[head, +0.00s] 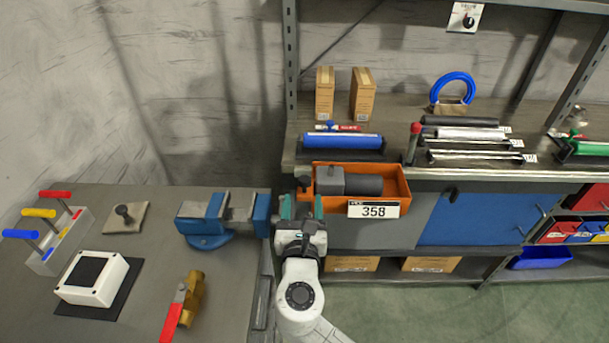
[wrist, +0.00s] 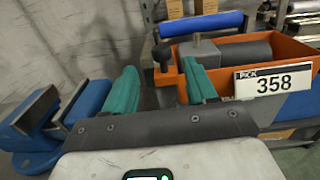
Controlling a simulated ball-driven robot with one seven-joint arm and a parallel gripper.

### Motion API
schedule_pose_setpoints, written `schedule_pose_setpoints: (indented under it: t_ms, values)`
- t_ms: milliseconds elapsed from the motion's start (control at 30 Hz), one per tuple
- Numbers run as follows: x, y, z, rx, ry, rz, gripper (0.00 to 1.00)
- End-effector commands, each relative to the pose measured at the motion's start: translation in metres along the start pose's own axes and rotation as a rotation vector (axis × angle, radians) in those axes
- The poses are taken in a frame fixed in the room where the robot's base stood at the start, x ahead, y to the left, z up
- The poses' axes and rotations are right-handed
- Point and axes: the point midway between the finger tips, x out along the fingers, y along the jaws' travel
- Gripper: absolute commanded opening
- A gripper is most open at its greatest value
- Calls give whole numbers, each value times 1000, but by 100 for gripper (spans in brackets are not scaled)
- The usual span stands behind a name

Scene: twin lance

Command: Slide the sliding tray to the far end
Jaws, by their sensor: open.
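An orange tray (head: 400,188) labelled 358 sits at the front of the workbench; it also shows in the wrist view (wrist: 290,48). It holds a grey block joined to a dark cylinder (head: 348,181). A dark knob (wrist: 162,55) stands at the tray's left end, and it shows in the head view too (head: 304,183). My gripper (head: 301,203) is open, with its teal fingers spread at the tray's left end. In the wrist view the knob appears between the fingertips (wrist: 159,68), a little beyond them. I cannot tell whether either finger touches it.
A blue vise (head: 208,220) stands close on the left, on a grey table with levers, a white box (head: 92,278) and a red-handled valve (head: 176,310). A blue roller (head: 342,141) lies behind the tray. A shelf post (head: 291,60) rises behind the knob.

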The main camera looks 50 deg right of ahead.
Motion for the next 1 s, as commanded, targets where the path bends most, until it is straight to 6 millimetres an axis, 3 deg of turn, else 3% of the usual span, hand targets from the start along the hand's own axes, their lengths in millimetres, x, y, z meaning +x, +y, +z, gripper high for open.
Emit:
schedule_pose_setpoints:
  t_ms: [500, 700, 1000]
  values:
    - [85, -1, 0, 7, 2, -4, 57]
    - [98, -1, 0, 7, 2, -3, 57]
    - [100, -1, 0, 7, 2, -3, 57]
